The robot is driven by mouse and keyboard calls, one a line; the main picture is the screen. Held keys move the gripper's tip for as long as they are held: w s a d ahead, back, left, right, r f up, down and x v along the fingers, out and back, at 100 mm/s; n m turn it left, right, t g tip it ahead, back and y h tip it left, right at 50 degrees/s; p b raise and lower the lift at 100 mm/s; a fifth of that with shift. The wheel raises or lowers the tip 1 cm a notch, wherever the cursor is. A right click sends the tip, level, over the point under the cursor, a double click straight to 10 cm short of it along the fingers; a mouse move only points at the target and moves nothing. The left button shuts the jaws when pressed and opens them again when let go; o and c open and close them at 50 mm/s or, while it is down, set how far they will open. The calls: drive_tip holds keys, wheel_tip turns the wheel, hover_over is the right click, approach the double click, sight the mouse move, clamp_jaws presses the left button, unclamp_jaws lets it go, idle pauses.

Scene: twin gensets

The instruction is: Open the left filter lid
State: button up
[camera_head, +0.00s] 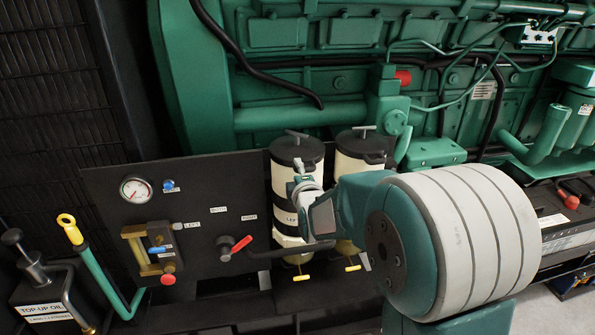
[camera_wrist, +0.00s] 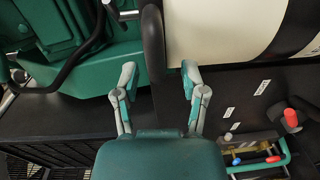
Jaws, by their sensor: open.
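The left filter (camera_head: 283,183) is a cream canister with black bands. Its black lid (camera_head: 297,150), with a grey T-shaped handle on top, sits shut on it. My gripper (camera_head: 304,188) is at the upper front of this canister, just below the lid, and hides part of its body. In the wrist view my gripper (camera_wrist: 159,75) is open and empty, its two fingers spread. A black rim (camera_wrist: 153,42), seemingly the lid's edge, lies ahead of the fingers, beside the white canister wall (camera_wrist: 215,30). Contact cannot be told.
The right filter (camera_head: 357,165), also with a black lid, stands close beside. A selector with a red handle (camera_head: 241,244) sits on the black panel (camera_head: 110,185), with a gauge (camera_head: 135,189) further left. The green engine (camera_head: 290,80) fills the space behind.

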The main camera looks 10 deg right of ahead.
drive_tip(key=shift+w, duration=0.4)
clamp_jaws()
drive_tip(key=shift+r, duration=0.3)
